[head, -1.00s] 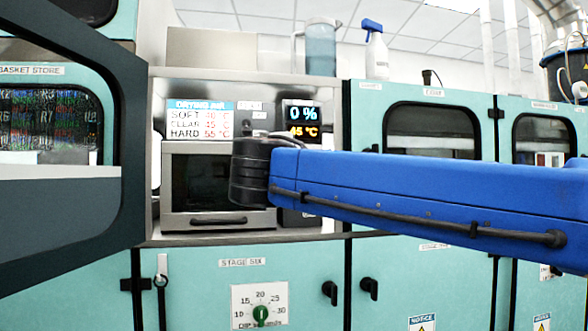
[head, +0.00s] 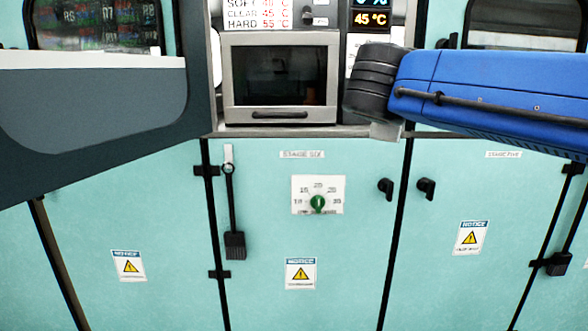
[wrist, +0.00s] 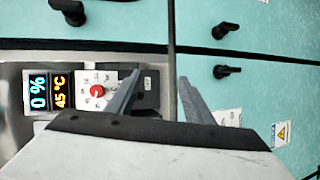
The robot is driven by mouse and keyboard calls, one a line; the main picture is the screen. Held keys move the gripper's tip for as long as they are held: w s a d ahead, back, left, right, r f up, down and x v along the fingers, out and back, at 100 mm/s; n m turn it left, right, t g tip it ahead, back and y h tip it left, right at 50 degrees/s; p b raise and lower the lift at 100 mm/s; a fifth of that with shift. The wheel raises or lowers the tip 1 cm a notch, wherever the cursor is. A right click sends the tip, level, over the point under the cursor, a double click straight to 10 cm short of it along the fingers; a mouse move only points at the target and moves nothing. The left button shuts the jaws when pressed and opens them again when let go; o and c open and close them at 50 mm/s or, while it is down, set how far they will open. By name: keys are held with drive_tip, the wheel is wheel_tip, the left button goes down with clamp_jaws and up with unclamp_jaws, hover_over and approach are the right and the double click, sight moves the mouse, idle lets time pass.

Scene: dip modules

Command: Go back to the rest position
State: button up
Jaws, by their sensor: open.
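My gripper (wrist: 157,92) shows in the wrist view with its two grey fingers apart and nothing between them. In the head view my blue arm reaches in from the right, in front of the cabinets. Its dark ribbed end is beside the oven (head: 279,78), to the right of it. My gripper's fingers cannot be made out in the head view.
Teal cabinets (head: 180,215) fill the front below the shelf. A green dial (head: 318,203), black handles (head: 386,188) and notice labels are on the doors. A display (head: 371,19) reads 45 °C.

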drive_tip(key=s+d+f+m+g+y, duration=0.1)
drive_tip(key=s+d+f+m+g, duration=0.35)
drive_tip(key=f, duration=0.65)
drive_tip(key=s+d+f+m+g+y, duration=0.1)
drive_tip(key=s+d+f, duration=0.5)
drive_tip(key=f, duration=0.5)
drive_tip(key=s+a+f+m+g+y, duration=0.1)
drive_tip(key=s+a+f+m+y, duration=0.1)
drive_tip(key=s+f, duration=0.5)
drive_tip(key=s+a+f+m+g+y, duration=0.2)
drive_tip(key=s+f+m, duration=0.2)
drive_tip(key=s+f, duration=0.3)
wheel_tip(320, 180, down, 3)
drive_tip(key=shift+s+a+r+m+y, duration=0.15)
drive_tip(key=shift+s+m+y, duration=0.05)
drive_tip(key=shift+m+y, duration=0.2)
idle(2.7)
